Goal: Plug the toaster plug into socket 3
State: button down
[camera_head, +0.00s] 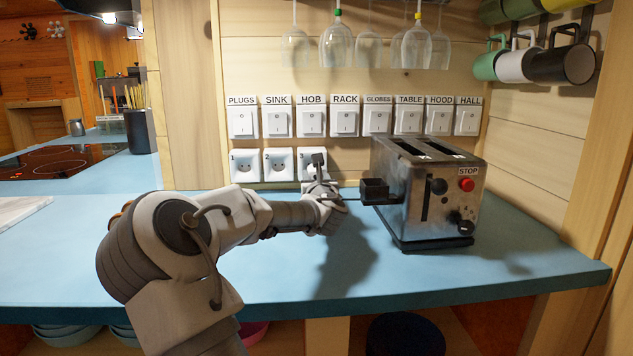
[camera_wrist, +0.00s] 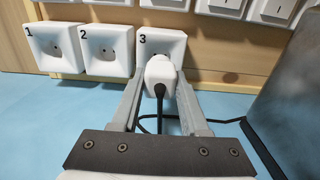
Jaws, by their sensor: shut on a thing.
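My gripper (camera_wrist: 160,76) is shut on the white toaster plug (camera_wrist: 159,68), with one finger on each side of it. A black cord hangs from the plug's back. The plug is right in front of socket 3 (camera_wrist: 151,36) and hides its lower middle, so I cannot tell whether the pins are in. In the head view my gripper (camera_head: 319,172) is at socket 3 (camera_head: 305,161), the rightmost of the sockets, and the plug is not clear there. The steel toaster (camera_head: 408,208) stands on the counter, right of my gripper.
Socket 1 (camera_head: 245,168) and socket 2 (camera_head: 278,167) are to the left, both empty. Labelled switches (camera_head: 311,118) line the wall above, with hanging glasses (camera_head: 336,45) higher up. The toaster is close on the right. The blue counter (camera_head: 480,280) is clear in front.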

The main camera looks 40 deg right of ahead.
aim_at(314, 170)
jog(key=shift+x, duration=0.85)
jog(key=shift+b, duration=0.55)
dwell(0.5)
jog(key=shift+x, duration=1.6)
dwell(0.4)
jog(key=shift+c, duration=1.7)
grip_release()
jog(key=p+v, duration=0.3)
jog(key=v, duration=1.3)
jog(key=shift+s+a+p, duration=0.3)
jog(key=shift+s, duration=0.3)
